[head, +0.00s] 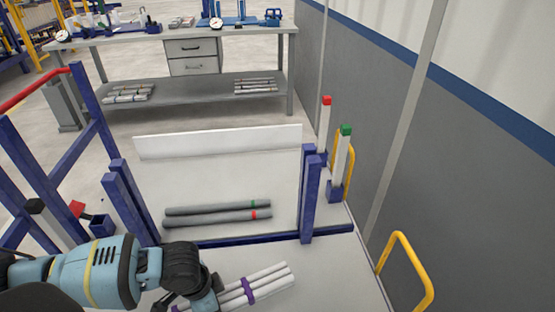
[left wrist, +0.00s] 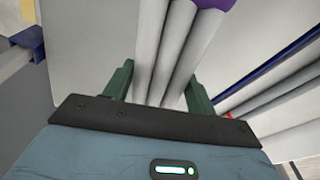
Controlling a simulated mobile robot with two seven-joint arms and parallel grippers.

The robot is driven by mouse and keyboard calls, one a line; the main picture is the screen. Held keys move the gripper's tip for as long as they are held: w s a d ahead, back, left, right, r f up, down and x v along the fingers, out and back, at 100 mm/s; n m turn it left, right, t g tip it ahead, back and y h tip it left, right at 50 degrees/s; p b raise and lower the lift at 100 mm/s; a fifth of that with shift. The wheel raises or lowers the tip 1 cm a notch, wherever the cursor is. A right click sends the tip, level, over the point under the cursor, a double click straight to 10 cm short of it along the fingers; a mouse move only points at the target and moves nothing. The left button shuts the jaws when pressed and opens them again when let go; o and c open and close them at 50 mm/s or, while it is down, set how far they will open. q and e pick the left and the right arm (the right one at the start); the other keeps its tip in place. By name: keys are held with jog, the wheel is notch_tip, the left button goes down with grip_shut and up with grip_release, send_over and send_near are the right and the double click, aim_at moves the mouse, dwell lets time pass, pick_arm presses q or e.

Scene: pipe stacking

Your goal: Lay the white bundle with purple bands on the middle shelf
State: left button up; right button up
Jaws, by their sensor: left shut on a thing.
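The white bundle with purple bands (head: 268,284) is in the lower middle of the head view, in front of a blue crossbar. Several white pipes lie side by side in it, tilted up to the right. My left gripper (head: 205,302) is at its left part. In the left wrist view, the two green fingers (left wrist: 157,92) are shut around the bundle (left wrist: 172,45), with a purple band at the top. I cannot tell whether the bundle touches the white surface below. Which level is the middle shelf is not clear. My right gripper is not in view.
Two grey pipes (head: 218,213), with green and red bands, lie on a white surface behind the crossbar. Blue posts (head: 311,195) stand at both sides. A yellow hoop (head: 405,270) is at right. Behind stands a workbench (head: 200,90) with pipe bundles on its lower shelf.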

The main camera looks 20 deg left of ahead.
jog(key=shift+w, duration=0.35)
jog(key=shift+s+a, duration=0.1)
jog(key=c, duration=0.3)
pick_arm(q)
jog(key=w+d+r+n, duration=0.2)
jog(key=r, duration=0.6)
jog(key=w+d+r+n, duration=0.2)
jog(key=r+n, duration=0.1)
jog(key=r, duration=0.5)
jog(key=w+d+r+n+y, duration=0.1)
jog(key=w+d+r+n, duration=0.1)
jog(key=r, duration=0.6)
jog(key=shift+w+n, duration=0.4)
jog(key=shift+n, duration=0.2)
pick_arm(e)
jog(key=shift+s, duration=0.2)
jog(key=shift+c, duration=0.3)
